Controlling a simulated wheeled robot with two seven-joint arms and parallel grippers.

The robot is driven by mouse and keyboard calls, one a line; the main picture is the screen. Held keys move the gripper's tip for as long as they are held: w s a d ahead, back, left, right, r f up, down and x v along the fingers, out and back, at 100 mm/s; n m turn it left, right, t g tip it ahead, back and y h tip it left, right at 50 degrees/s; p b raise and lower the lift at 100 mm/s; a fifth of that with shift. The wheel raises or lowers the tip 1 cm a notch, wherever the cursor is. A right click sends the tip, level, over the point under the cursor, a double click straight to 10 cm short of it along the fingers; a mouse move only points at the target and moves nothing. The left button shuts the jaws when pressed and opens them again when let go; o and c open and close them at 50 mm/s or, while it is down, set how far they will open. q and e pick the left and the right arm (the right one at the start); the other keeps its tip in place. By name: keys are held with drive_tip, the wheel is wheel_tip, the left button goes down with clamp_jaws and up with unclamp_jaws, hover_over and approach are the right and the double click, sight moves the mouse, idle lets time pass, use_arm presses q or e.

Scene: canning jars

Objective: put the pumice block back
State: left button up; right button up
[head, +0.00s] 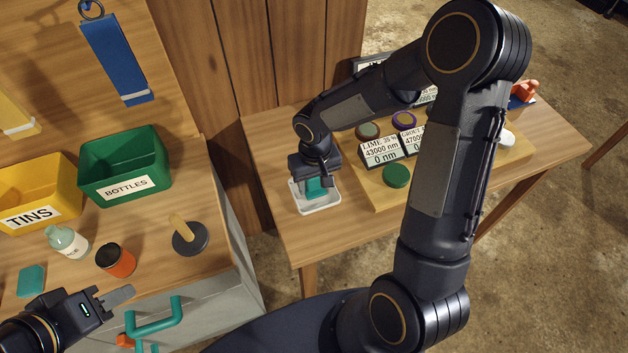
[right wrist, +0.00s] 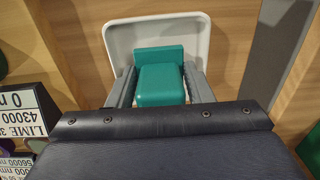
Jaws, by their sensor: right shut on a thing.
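The teal block, which I take as the pumice block (head: 316,187), is between the fingers of my right gripper (head: 315,178). In the right wrist view the block (right wrist: 161,84) shows a raised middle and a wider far end, with a grey finger on each side. The white shallow tray (head: 322,208) lies beneath it on the table's near left corner; its rim also shows in the right wrist view (right wrist: 118,42). The block is within the tray's outline; I cannot tell whether it touches the bottom. My left gripper (head: 120,296) is low left, seen side-on, apart from everything.
A wooden board (head: 440,178) with jars, labels and a green lid (head: 396,175) is right of the tray. The left bench holds a green bin (head: 125,170), yellow bin (head: 35,195), bottle (head: 68,243), orange tin (head: 118,262), dark round tool (head: 190,240) and teal piece (head: 31,281).

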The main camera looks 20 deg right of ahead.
drive_tip(key=shift+f, duration=0.25)
drive_tip(key=o, duration=1.5)
drive_tip(key=shift+r, duration=0.1)
drive_tip(key=shift+c, duration=0.2)
drive_tip(key=shift+r+p, duration=0.3)
drive_tip(key=shift+r, duration=0.15)
wheel_tip(320, 180, up, 11)
drive_tip(key=shift+d+r, duration=0.15)
drive_tip(key=s+r+t+y, duration=0.1)
drive_tip(key=s+r+t, duration=0.1)
drive_tip(key=s, duration=0.7)
drive_tip(key=s+r+m+t+y, duration=0.1)
drive_tip(key=s+r+t+y, duration=0.1)
drive_tip(key=s, duration=0.7)
drive_tip(key=shift+d+r+t+y, duration=0.15)
drive_tip(key=shift+r+t+y, duration=0.15)
drive_tip(key=shift+r+t, duration=0.65)
drive_tip(key=shift+r, duration=0.15)
